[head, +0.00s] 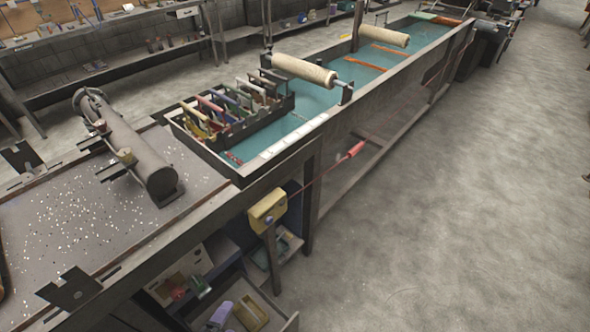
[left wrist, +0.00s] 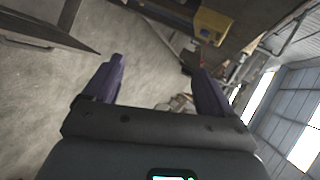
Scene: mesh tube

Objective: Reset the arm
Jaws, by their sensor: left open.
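My left gripper (left wrist: 157,68) shows only in the left wrist view. Its two purple fingers are spread apart, with nothing between them. That view is tilted, with floor behind the fingers and a yellow box (left wrist: 211,24) on the bench side above them. Neither of my arms shows in the head view, and my right gripper is in no view. A grey tube (head: 135,150) lies on the speckled bench top (head: 70,215) in the head view, apart from any gripper.
The yellow box also shows in the head view (head: 267,211). An open drawer (head: 245,308) juts out below. The floor at right (head: 440,220) is clear.

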